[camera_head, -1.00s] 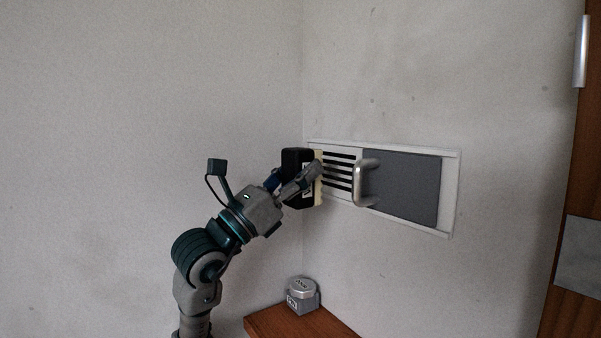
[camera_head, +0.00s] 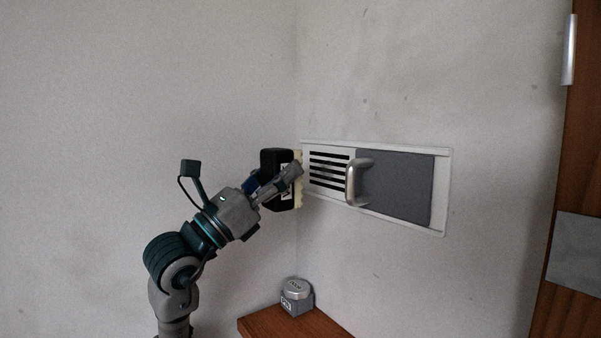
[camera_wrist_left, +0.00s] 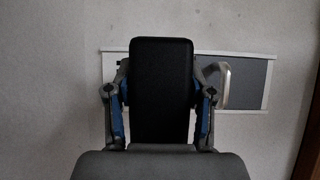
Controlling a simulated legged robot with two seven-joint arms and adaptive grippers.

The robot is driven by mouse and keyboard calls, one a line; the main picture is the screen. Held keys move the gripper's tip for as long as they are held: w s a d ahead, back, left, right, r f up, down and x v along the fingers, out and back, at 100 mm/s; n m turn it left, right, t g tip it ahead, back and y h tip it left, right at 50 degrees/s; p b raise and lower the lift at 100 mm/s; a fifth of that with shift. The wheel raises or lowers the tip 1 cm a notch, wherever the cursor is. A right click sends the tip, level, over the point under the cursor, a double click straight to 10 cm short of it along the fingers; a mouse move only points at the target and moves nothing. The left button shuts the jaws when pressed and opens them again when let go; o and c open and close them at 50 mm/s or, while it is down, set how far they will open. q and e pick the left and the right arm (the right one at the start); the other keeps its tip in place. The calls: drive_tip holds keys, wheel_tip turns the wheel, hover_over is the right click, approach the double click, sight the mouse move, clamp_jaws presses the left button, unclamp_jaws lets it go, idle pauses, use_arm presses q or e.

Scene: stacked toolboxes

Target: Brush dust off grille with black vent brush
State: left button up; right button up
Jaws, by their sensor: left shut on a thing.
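My left gripper (camera_head: 276,184) is shut on the black vent brush (camera_head: 277,161), whose pale bristles face the wall. In the left wrist view the black back of the brush (camera_wrist_left: 161,88) fills the space between the fingers (camera_wrist_left: 160,110). The grille (camera_head: 328,170), with dark horizontal slots, is in the left part of a white wall frame. The brush is at the left edge of the grille, and most slots show. I cannot tell whether the bristles touch the frame. In the wrist view the brush hides most of the grille. My right gripper is not in view.
A grey sliding panel (camera_head: 402,188) with a metal handle (camera_head: 352,183) covers the right of the frame. A small grey lidded container (camera_head: 297,298) stands on a wooden surface (camera_head: 285,324) below. A wooden door (camera_head: 575,180) is at the far right.

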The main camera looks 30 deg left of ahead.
use_arm(q)
drive_tip(key=p, duration=0.2)
approach(334, 155)
drive_tip(key=shift+s+r+x, duration=0.1)
drive_tip(key=shift+r+x, duration=0.1)
drive_tip(key=shift+x, duration=0.9)
drive_tip(key=shift+s+r+x, duration=0.15)
drive_tip(key=shift+r+x, duration=0.05)
drive_tip(key=shift+x, duration=0.9)
drive_tip(key=shift+w+d, duration=0.25)
drive_tip(key=shift+w, duration=0.75)
drive_tip(key=shift+a, duration=0.1)
